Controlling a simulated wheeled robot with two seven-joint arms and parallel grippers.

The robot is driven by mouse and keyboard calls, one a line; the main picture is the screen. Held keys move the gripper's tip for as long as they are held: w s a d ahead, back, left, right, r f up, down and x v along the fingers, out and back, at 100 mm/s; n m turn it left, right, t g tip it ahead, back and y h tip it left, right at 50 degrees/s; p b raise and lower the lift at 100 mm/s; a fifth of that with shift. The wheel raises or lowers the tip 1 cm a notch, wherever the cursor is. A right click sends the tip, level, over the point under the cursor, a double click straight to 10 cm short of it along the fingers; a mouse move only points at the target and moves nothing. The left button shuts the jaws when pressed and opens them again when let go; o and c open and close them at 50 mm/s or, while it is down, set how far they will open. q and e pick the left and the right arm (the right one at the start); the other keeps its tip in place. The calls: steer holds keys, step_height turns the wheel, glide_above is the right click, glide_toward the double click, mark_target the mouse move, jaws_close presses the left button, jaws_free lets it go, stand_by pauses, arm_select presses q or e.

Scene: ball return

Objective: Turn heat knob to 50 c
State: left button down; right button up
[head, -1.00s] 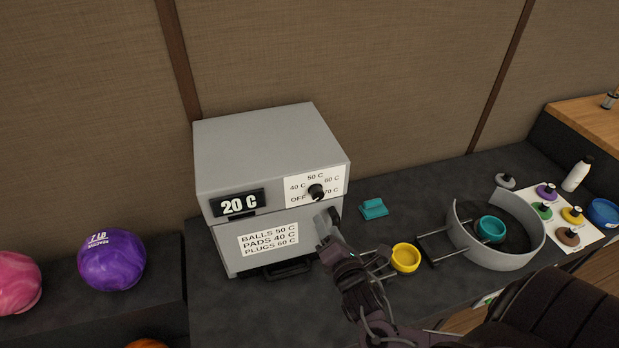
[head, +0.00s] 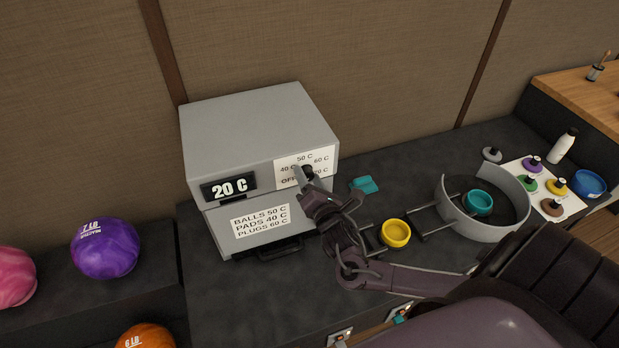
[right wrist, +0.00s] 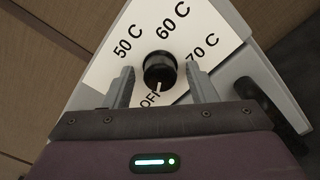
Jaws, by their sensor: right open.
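The grey heater box (head: 255,125) stands on the dark counter, and its display (head: 229,187) reads 20 C. The black heat knob (right wrist: 160,70) sits on a white dial label (right wrist: 112,67) marked OFF, 50 C, 60 C and 70 C in the right wrist view, with 40 C also showing in the head view. The knob's white mark points towards OFF. My right gripper (right wrist: 160,82) is open, with one finger on either side of the knob and visible gaps to it. In the head view the right gripper (head: 303,176) partly hides the knob and label. My left gripper is not in view.
A sign (head: 260,221) on the lower box lists balls 50 C, pads 40 C, plugs 60 C. A teal block (head: 364,185), yellow cup (head: 396,233) and grey ring holder (head: 521,212) stand to the right. Bowling balls (head: 105,248) lie at left.

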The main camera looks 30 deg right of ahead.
steer(key=c, duration=1)
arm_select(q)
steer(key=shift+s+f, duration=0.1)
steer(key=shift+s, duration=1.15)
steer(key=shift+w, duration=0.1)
